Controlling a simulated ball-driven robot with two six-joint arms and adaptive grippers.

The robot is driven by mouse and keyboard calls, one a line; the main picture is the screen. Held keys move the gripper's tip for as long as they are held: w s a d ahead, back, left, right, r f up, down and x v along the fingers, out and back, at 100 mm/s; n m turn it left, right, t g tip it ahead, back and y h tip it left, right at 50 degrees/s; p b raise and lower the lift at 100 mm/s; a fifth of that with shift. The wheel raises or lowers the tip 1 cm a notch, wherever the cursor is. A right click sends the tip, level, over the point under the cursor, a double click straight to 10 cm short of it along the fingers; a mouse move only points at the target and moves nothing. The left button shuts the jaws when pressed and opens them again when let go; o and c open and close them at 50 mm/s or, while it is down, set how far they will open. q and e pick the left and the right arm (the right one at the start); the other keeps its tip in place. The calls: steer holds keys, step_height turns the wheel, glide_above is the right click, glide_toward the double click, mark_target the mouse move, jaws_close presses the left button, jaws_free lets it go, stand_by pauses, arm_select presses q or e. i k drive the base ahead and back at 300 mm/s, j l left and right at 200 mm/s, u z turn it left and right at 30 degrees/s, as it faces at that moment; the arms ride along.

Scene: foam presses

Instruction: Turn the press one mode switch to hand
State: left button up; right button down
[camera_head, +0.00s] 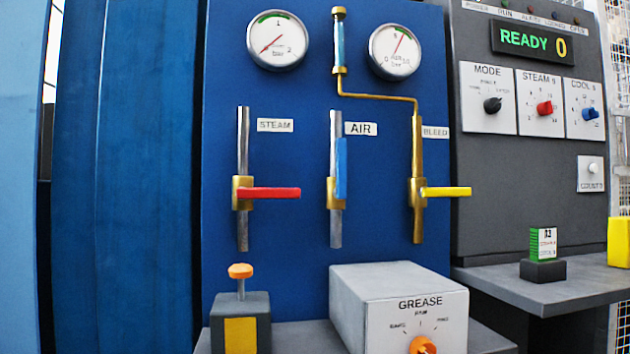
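The mode switch (492,105) is a black knob on a white plate marked MODE (488,72), on the upper part of the dark grey control panel (530,190) at the right. Its pointer seems to face right, but the small position labels around it are too blurred to read surely. The display (533,42) above it shows READY 0 in green and yellow. Neither of my grippers is in view, and nothing covers the knob.
Beside the switch are a red steam knob (544,108) and a blue cool knob (589,114). A shelf (545,292) below holds a small green-and-white block (543,244). Red (268,193), blue (341,168) and yellow (446,191) valve levers and a grease box (370,300) stand left.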

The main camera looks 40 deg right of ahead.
mark_target(492, 105)
steer(key=z, duration=2.25)
